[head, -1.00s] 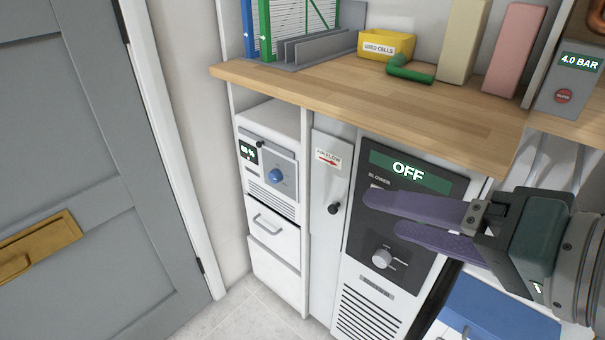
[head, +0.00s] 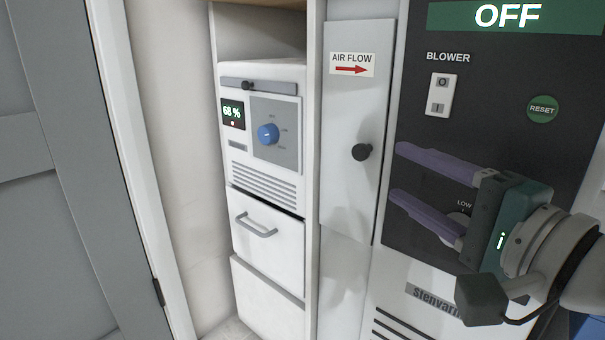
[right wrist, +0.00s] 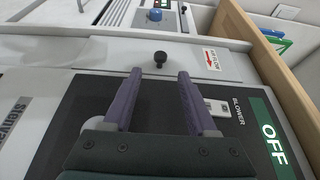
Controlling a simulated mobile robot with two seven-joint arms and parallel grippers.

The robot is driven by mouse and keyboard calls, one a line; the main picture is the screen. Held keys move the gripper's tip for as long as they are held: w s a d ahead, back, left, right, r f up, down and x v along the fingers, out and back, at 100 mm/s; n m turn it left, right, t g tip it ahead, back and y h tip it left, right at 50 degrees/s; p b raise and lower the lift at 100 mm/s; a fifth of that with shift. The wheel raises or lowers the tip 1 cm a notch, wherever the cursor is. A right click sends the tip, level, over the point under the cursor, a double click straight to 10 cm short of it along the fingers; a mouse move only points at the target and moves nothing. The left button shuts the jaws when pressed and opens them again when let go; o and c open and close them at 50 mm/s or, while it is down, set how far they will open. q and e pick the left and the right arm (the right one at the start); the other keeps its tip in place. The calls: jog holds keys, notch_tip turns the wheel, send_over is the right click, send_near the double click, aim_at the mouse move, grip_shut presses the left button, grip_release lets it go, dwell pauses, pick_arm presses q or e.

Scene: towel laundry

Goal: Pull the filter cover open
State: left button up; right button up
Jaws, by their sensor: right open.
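The filter cover (head: 352,120) is a tall, narrow light-grey panel with an "AIR FLOW" label and red arrow. It stands upright and looks closed, left of the dark blower panel. Its round black knob (head: 362,152) sits near its right edge. In the right wrist view the knob (right wrist: 160,58) shows just beyond and between the fingertips. My right gripper (head: 396,170) is open and empty, with purple fingers pointing left at the knob. The fingertips are apart from the knob, in front of the blower panel. My left gripper is out of view.
The blower panel (head: 480,120) reads OFF and has a rocker switch, a green reset button (head: 543,109) and a dial partly hidden by my fingers. A white unit (head: 262,130) with a blue knob and drawers stands left. A grey door (head: 45,200) is at far left.

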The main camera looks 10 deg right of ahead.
aim_at(365, 155)
jog(key=shift+w+a, duration=0.1)
jog(key=shift+w, duration=0.25)
jog(key=b+x, duration=0.2)
jog(key=x, duration=0.6)
jog(key=shift+w+a+b, duration=0.25)
jog(key=shift+w+b, duration=0.05)
jog(key=shift+w, duration=0.05)
jog(key=c, duration=0.5)
grip_shut()
